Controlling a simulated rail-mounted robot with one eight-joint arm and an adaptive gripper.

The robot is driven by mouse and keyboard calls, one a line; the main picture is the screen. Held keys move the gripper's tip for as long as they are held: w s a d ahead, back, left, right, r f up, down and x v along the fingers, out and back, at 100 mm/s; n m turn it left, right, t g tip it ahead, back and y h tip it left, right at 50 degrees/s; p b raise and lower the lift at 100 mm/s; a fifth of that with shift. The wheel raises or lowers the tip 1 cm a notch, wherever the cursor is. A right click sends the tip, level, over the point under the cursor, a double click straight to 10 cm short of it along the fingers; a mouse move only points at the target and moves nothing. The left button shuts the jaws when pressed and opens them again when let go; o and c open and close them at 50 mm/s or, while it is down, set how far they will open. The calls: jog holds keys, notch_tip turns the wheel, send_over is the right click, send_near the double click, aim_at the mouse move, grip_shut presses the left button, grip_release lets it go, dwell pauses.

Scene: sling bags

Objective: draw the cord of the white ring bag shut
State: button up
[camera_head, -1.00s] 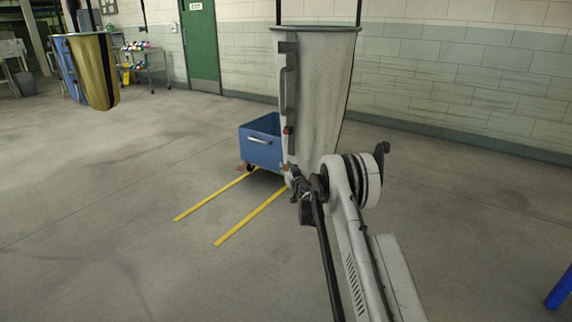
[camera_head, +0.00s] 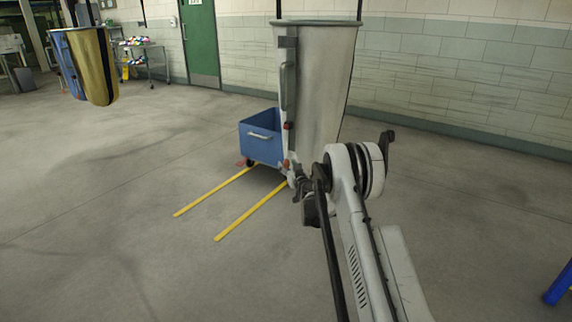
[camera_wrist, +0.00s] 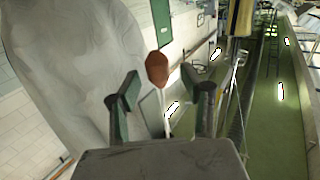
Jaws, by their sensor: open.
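The white ring bag (camera_head: 325,80) hangs mouth-up from straps in the head view, with a grey handle on its left side. It also fills the left of the wrist view (camera_wrist: 75,60). A red-brown knob (camera_wrist: 157,68) sits on a thin white cord (camera_wrist: 167,118) in the wrist view. It also shows small at the bag's lower left in the head view (camera_head: 286,164). My gripper (camera_wrist: 160,84) is open, with one finger on each side of the knob and cord in the picture. I cannot tell the depth between them. In the head view my gripper (camera_head: 300,186) is beside the bag's lower end.
A blue wheeled bin (camera_head: 262,137) stands behind the bag, near yellow floor lines (camera_head: 250,212). A yellow and blue bag (camera_head: 92,65) hangs at the far left. A blue post (camera_head: 559,287) is at lower right. The floor between is open.

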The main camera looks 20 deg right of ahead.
jog(key=s, duration=0.9)
jog(key=shift+s+a, duration=0.2)
jog(key=shift+a, duration=0.05)
jog(key=s+a+r+n+g+y, duration=0.15)
jog(key=s+a+r, duration=0.25)
jog(key=a+r, duration=0.45)
jog(key=s+a+r+n+g+y, duration=0.1)
jog(key=s+a+r+g+y, duration=0.2)
jog(key=a+r, duration=0.55)
jog(key=s+a+r+g, duration=0.1)
jog(key=s+a+r, duration=0.3)
jog(key=s, duration=0.4)
jog(key=s+a+r+g, duration=0.1)
jog(key=s+a+r, duration=0.25)
jog(key=s, duration=0.45)
jog(key=s+f+m+g+h, duration=0.1)
jog(key=s+f+g+h, duration=0.15)
jog(key=s, duration=1.35)
jog(key=s+f+m+g+h, duration=0.1)
jog(key=s+f+g, duration=0.15)
jog(key=s, duration=1.35)
notch_tip(320, 180, up, 11)
jog(key=p, duration=1.2)
jog(key=shift+a+t, duration=0.15)
jog(key=shift+t, duration=0.2)
